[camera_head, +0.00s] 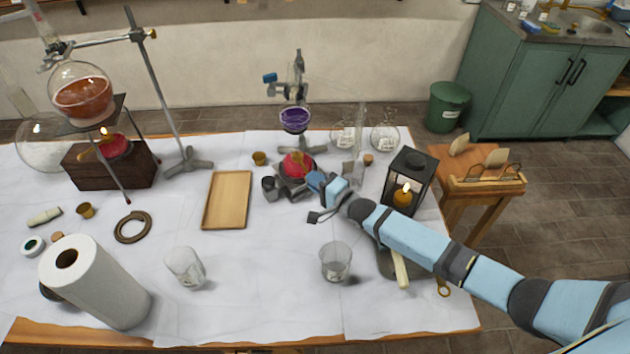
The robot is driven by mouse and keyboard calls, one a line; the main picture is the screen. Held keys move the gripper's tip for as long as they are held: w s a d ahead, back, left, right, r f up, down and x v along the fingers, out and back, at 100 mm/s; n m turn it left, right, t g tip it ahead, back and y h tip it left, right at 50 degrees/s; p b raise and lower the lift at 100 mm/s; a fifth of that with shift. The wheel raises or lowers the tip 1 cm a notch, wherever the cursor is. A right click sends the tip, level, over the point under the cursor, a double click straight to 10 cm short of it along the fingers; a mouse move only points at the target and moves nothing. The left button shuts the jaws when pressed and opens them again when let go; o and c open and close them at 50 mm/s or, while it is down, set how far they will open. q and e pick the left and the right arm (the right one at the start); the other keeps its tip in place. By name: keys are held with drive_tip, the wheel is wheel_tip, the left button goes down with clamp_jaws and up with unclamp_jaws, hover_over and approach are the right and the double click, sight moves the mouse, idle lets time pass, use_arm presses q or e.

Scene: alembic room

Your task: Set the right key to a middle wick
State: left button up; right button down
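The right burner (298,163) is a small red vessel below a purple-filled dish (295,119) on a stand. My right gripper (293,188) is at the front of this burner, pointing at its base. The gripper's dark fingers overlap the burner's lower part, so its key and any contact with it are hidden or too small to tell. Whether the fingers are open or shut is unclear. No clear flame shows on this burner. A second red burner (116,146) with a small flame stands on a dark wooden box at the left. My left gripper is out of view.
A wooden tray (227,200) lies left of the gripper. Glass beakers (336,262) (185,267) stand toward the front. A paper roll (98,285) is front left. Flasks (385,138) stand behind.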

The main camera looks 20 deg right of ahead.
drive_tip(key=n+h+p, duration=0.2)
drive_tip(key=n, duration=0.2)
drive_tip(key=n+g+h+p, duration=0.1)
drive_tip(key=n+h+p, duration=0.2)
drive_tip(key=n, duration=0.2)
drive_tip(key=n+g+h+p, duration=0.1)
drive_tip(key=n+h+p, duration=0.2)
drive_tip(key=n, duration=0.2)
drive_tip(key=shift+a+r, duration=0.3)
drive_tip(key=shift+a, duration=0.1)
idle(0.6)
idle(0.4)
